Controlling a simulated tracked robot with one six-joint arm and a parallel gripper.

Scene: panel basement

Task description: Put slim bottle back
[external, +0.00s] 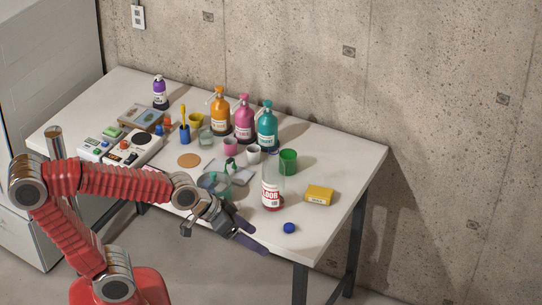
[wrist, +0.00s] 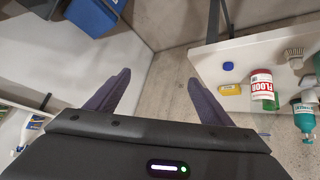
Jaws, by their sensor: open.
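A tall clear bottle with a red and white label (external: 272,188) stands upright near the front right of the white table (external: 345,165). It also shows in the wrist view (wrist: 262,88), right of my fingers. Orange (external: 219,112), pink (external: 244,118) and teal (external: 267,127) pump bottles stand in a row at the back. A small purple bottle (external: 160,92) stands at the back left. I cannot tell which of these is the slim bottle. My gripper (external: 259,241) is open and empty at the table's front edge, apart from the bottles. In the wrist view its fingers (wrist: 160,78) are spread over the floor.
A yellow box (external: 319,195) and a blue round thing (external: 289,228) lie near the clear bottle. A green cup (external: 288,161), a white cup (external: 253,154) and a teal bowl (external: 214,183) stand nearby. Electronic devices (external: 132,148) fill the left. The wrist view shows blue bins (wrist: 95,15).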

